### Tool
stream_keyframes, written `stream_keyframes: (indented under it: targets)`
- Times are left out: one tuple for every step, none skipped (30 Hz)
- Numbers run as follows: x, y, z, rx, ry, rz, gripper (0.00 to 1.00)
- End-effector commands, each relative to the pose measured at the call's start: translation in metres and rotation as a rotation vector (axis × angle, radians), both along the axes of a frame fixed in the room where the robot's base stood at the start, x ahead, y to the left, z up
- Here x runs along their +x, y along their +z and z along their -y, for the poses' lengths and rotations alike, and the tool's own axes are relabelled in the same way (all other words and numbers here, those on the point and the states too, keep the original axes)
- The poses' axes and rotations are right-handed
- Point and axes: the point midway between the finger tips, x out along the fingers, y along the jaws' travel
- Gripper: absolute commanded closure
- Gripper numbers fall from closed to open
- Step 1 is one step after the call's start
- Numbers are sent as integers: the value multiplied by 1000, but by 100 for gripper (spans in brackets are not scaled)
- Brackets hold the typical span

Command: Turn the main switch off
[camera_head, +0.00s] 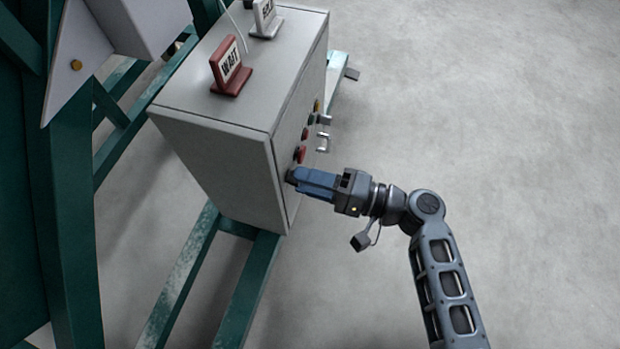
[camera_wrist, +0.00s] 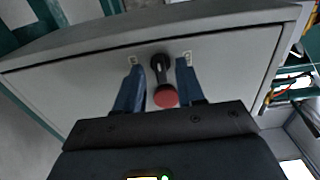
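The main switch (camera_wrist: 160,63) looks like a dark handle on the light grey panel, with a red round end (camera_wrist: 165,97) nearer the camera in the wrist view. Small pale labels flank it. My gripper (camera_wrist: 160,75) has its two blue fingers on either side of the dark handle, with narrow gaps visible, so it looks open and contact is unclear. In the head view my gripper (camera_head: 291,176) reaches the front of the grey control cabinet (camera_head: 215,180) from the right. Its fingers hide most of the switch there; a red part (camera_head: 300,154) shows just above them.
More red and yellow buttons (camera_head: 317,106) and metal handles (camera_head: 323,143) project from the same panel, close above my gripper. A red WAIT sign (camera_head: 230,68) and a white sign (camera_head: 265,20) stand on the cabinet. Green frame beams (camera_head: 180,285) run beneath. The floor at right is clear.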

Motion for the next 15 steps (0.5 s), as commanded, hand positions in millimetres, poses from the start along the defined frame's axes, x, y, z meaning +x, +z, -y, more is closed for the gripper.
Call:
stream_keyframes:
  targets:
    - [0,0,1,0,-1,0,62]
    - [-1,1,3,0,-2,0,62]
    - [-1,1,6,0,-3,-1,62]
    - [-2,1,9,0,-3,-1,62]
    - [-4,1,13,1,-3,-2,62]
    - [-6,1,18,0,-4,-2,62]
    - [-8,2,23,0,-4,-3,62]
    - [-10,2,28,0,-4,-3,62]
    - [-12,2,34,0,-4,-2,62]
    - [-13,2,39,0,-4,-2,62]
    - [-15,2,44,-1,-5,-1,62]
    - [-17,2,50,-1,-4,-1,62]
    - [-19,2,53,-1,-4,-1,62]
    - [-20,1,57,-1,-3,-1,62]
    - [-22,1,62,0,-3,-2,62]
